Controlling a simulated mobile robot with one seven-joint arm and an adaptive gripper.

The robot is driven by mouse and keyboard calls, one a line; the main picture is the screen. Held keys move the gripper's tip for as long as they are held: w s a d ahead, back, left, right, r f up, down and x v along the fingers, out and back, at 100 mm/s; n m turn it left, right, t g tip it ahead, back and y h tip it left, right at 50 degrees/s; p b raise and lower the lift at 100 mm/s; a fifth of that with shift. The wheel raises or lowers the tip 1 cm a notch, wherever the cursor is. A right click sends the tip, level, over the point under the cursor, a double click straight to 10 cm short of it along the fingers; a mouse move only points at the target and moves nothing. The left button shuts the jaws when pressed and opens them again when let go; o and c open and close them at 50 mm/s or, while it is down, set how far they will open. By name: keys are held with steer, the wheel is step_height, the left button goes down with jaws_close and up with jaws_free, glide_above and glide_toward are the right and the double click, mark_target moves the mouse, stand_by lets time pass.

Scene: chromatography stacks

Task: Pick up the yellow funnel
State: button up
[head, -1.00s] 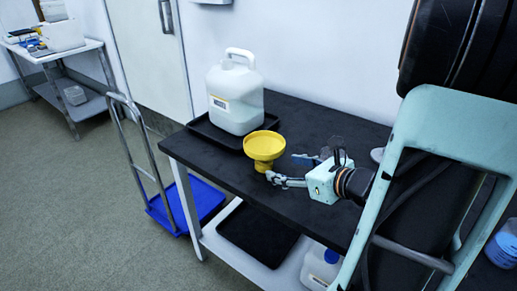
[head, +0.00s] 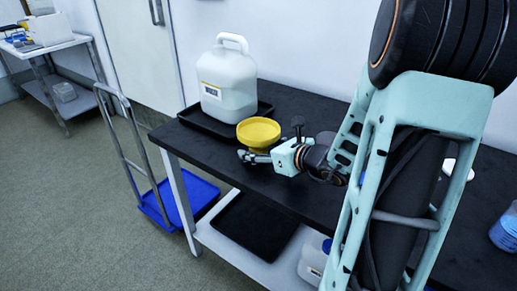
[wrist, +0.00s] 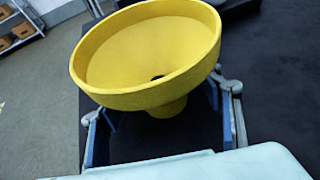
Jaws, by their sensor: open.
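The yellow funnel (head: 258,132) stands upright on the black bench top, in front of a white jug. In the wrist view the funnel (wrist: 150,55) fills the upper middle, its wide bowl facing up with a dark hole inside. My gripper (head: 250,156) is low at the funnel's near side, below the bowl's rim. In the wrist view my gripper (wrist: 162,112) is open, with one finger on each side of the funnel's narrow lower part. The bowl hides the fingertips, so I cannot tell if they touch it.
The white jug (head: 229,82) stands in a black tray (head: 193,117) just behind the funnel, against the wall side. A cart with a blue deck (head: 186,200) stands left of the bench (head: 205,139). A lower shelf holds another black tray (head: 257,228). Bench top left of the funnel is clear.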

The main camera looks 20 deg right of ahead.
steer(key=shift+w+f, duration=0.15)
steer(key=shift+w, duration=0.15)
steer(key=c, duration=1.3)
steer(key=shift+r, duration=0.2)
